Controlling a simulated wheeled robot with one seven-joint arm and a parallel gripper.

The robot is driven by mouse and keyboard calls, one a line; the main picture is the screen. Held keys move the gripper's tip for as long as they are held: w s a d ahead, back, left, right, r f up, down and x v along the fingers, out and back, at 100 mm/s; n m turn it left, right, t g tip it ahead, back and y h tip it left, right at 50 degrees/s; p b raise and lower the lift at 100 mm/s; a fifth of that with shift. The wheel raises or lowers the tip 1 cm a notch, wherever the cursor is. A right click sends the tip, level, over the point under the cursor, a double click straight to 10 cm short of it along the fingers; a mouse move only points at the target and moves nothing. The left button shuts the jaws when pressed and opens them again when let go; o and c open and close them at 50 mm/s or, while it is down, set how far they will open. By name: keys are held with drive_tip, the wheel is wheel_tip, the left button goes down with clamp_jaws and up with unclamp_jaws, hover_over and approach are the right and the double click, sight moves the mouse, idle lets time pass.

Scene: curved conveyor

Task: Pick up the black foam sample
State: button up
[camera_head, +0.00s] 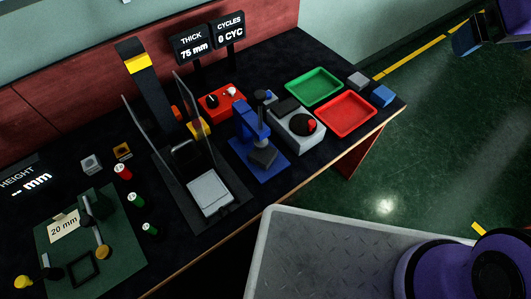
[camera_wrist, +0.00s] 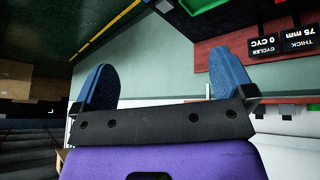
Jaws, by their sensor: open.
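A dark, block-like piece (camera_head: 263,156) sits on the blue stand (camera_head: 250,132) in the middle of the bench. Another black block (camera_head: 287,105) lies at the back of a grey box with a black dial. I cannot tell for sure which of these is the black foam sample. My gripper (camera_head: 492,32) is at the upper right of the head view, over the green floor and well away from the bench. In the wrist view my gripper (camera_wrist: 161,62) has its two blue fingers wide apart with nothing between them.
Green (camera_head: 314,86) and red (camera_head: 346,113) trays lie at the bench's right, beside grey (camera_head: 358,80) and blue (camera_head: 382,95) blocks. A tall black frame with clear side panels (camera_head: 195,125) stands left of the blue stand. A green mat (camera_head: 60,235) with small parts is at left.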

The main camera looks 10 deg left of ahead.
drive_tip(key=w+a+f+n+y, duration=0.1)
drive_tip(key=w+a+f+n, duration=0.2)
drive_tip(key=w+a+f, duration=0.5)
drive_tip(key=n+g+y, duration=0.3)
drive_tip(key=n+y, duration=0.4)
approach(265, 153)
drive_tip(key=s, duration=0.1)
drive_tip(key=x, duration=1)
drive_tip(key=shift+w+f, duration=0.15)
drive_tip(key=shift+w, duration=0.3)
drive_tip(key=c, duration=1)
